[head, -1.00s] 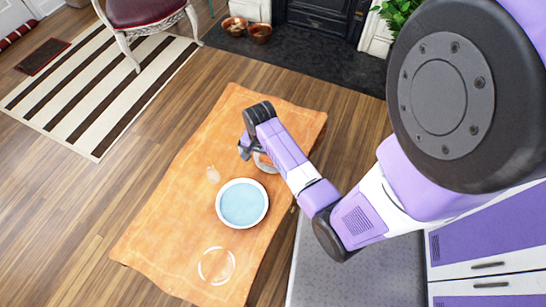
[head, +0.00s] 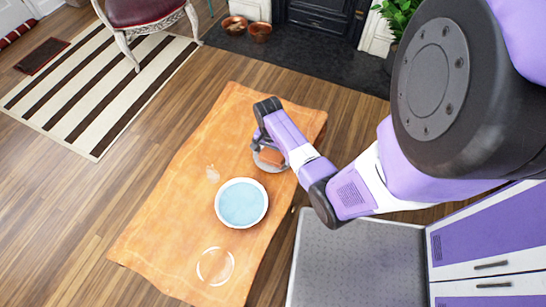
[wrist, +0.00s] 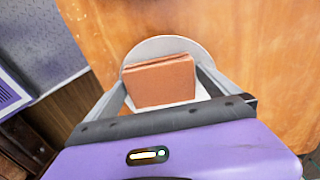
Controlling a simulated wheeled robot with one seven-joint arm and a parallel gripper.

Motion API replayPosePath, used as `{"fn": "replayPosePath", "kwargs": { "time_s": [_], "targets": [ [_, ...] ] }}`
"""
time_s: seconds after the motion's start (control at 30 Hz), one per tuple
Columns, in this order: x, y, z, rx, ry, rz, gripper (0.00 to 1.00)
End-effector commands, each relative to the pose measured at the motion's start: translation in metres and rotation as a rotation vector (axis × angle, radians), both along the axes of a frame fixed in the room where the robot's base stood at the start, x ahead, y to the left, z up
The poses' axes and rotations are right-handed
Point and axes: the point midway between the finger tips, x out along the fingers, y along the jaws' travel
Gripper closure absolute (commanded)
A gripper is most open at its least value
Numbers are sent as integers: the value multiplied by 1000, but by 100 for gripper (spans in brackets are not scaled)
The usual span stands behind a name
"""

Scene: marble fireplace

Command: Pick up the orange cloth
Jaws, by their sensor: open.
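A folded orange-brown cloth (wrist: 163,82) lies on a round white plate (wrist: 172,44) in the wrist view. In the head view the cloth (head: 271,156) and the plate (head: 268,167) show partly, beside and below my gripper (head: 258,143). In the wrist view my gripper (wrist: 165,88) is open, with one finger on each side of the cloth. I cannot tell how high the fingertips are above the plate, or whether they touch the cloth.
An orange tablecloth (head: 180,200) covers the table under the plate. A white-rimmed bowl with a light blue inside (head: 241,203), a clear glass (head: 213,174) and a clear round dish (head: 215,266) stand on it. A chair (head: 143,15) is at the back left.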

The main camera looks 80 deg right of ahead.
Motion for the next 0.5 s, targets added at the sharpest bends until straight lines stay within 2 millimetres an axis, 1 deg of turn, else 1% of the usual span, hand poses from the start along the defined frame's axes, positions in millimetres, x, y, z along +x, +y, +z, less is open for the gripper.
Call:
{"fn": "replayPosePath", "kwargs": {
  "time_s": [0.17,0.2,0.27,0.4,0.47,0.5],
  "targets": [
    [0,0,0,0,-1,0,0],
    [0,0,0,0,-1,0,2],
    [0,0,0,0,-1,0,14],
    [0,0,0,0,-1,0,41],
    [0,0,0,0,-1,0,53],
    [0,0,0,0,-1,0,55]
  ]
}}
